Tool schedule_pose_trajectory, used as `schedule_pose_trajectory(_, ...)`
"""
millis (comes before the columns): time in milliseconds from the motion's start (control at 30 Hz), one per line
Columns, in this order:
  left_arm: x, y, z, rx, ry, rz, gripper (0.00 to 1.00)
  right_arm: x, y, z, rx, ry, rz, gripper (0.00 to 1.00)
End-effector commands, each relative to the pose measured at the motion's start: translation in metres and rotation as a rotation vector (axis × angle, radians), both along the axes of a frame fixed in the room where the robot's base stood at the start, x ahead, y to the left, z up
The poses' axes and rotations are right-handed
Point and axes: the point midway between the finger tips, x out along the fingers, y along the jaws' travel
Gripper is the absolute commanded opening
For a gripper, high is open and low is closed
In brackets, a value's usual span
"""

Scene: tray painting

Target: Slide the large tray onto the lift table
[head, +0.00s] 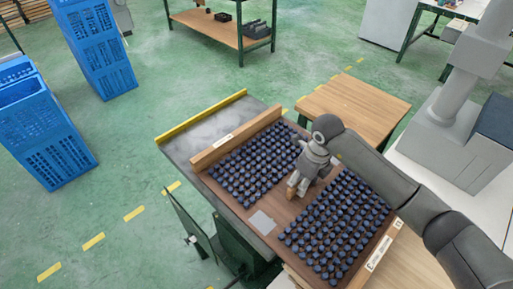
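The large tray (264,222) is brown wood with two blocks of dark blue round pieces in rows, a bare strip between them. It has a raised wooden wall at its far left end and a white label at its near right end. Its far part lies over the grey top of the lift table (196,138), which has a yellow strip along its far edge. A strip of grey top shows beyond the wall. My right gripper (297,188) points down at the bare middle strip, between the blocks. Its fingertips are too small to tell their opening. My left gripper is out of view.
A small wooden table (355,105) stands behind the tray. Blue crates (45,130) stand on the green floor at left, with a shelf (225,32) at the back. The floor left of the lift table is clear.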

Motion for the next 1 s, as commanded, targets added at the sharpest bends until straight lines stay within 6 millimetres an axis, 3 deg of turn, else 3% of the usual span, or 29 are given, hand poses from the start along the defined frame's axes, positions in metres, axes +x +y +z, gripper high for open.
schedule_pose_trajectory(1000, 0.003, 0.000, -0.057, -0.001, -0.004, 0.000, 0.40, 0.061, 0.056, -0.003, 0.001, -0.003, 0.002, 0.39)
